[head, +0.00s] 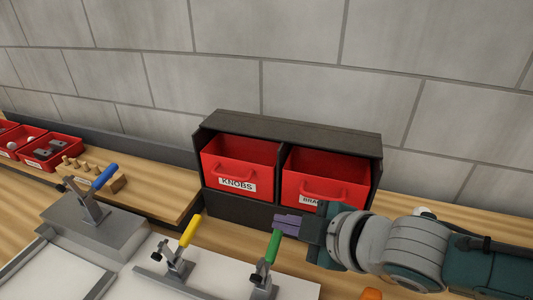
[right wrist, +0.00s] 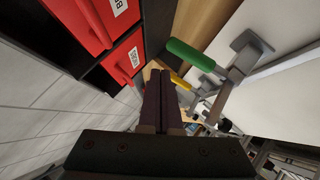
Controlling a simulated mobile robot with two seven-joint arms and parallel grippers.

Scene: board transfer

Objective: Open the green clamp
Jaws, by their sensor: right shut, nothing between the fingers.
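The green clamp's handle (head: 273,247) stands upright over its metal base on the white board (head: 220,268) in the head view. In the right wrist view the green handle (right wrist: 190,55) lies beyond and to the right of my fingertips. My right gripper (head: 277,224) has its purple fingers closed together and empty, close beside the top of the green handle. In the right wrist view the shut fingers (right wrist: 161,75) appear apart from the handle. My left gripper is not in view.
A yellow-handled clamp (head: 189,232) stands left of the green one, and a blue-handled clamp (head: 104,177) stands farther left. A dark rack (head: 215,125) with red bins (head: 238,168) is behind my right gripper. Small red trays (head: 60,143) are at far left.

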